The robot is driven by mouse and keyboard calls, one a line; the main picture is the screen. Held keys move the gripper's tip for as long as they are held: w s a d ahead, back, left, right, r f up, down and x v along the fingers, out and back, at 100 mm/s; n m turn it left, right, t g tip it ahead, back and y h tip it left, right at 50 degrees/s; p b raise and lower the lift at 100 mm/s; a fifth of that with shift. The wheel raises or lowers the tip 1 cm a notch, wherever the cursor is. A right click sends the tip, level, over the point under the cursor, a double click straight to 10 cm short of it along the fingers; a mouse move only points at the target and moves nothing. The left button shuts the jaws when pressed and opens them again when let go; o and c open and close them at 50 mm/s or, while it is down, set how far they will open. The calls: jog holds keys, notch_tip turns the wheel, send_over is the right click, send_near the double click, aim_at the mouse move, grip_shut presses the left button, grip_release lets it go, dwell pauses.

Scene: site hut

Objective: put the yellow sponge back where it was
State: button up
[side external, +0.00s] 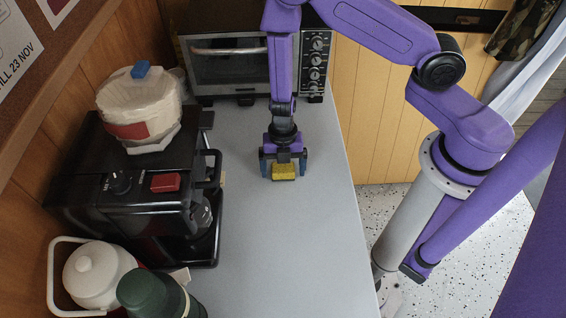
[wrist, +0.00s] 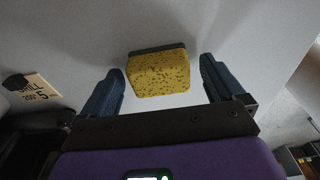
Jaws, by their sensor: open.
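My gripper (side external: 284,172) is open, with one blue finger on each side of the sponge. In the wrist view a gap shows between the sponge and each finger of my gripper (wrist: 163,82). Whether the sponge rests fully on the counter is hard to tell.
The toaster oven (side external: 230,70) stands at the back. A black coffee machine (side external: 135,185) stands on the left, with a white pot (side external: 95,275) and a green flask (side external: 150,292) at the front left. A small card (wrist: 42,92) shows in the wrist view. The counter's middle and front (side external: 290,250) are clear.

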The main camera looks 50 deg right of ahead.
aim_at(283, 168)
jog(key=shift+w+d+r, duration=0.1)
jog(key=shift+r, duration=1.05)
jog(key=shift+w+d+r, duration=0.1)
jog(key=shift+r, duration=1.05)
jog(key=w+d+r+m+t, duration=0.1)
jog(key=w+r+m+t, duration=0.25)
jog(key=r, duration=0.65)
jog(key=w+r+m+t, duration=0.2)
jog(key=r+m+t, duration=0.25)
jog(key=r, duration=0.65)
jog(key=s+d+r+m+g, duration=0.2)
jog(key=s+d+m+g, duration=0.1)
jog(key=s, duration=0.9)
jog(key=s+d+r+m+g, duration=0.2)
jog(key=s+d+m+g, duration=0.1)
jog(key=s, duration=0.9)
jog(key=shift+s+d+g+h, duration=0.15)
jog(key=shift+d+g+h, duration=0.15)
jog(key=shift+d+g, duration=0.1)
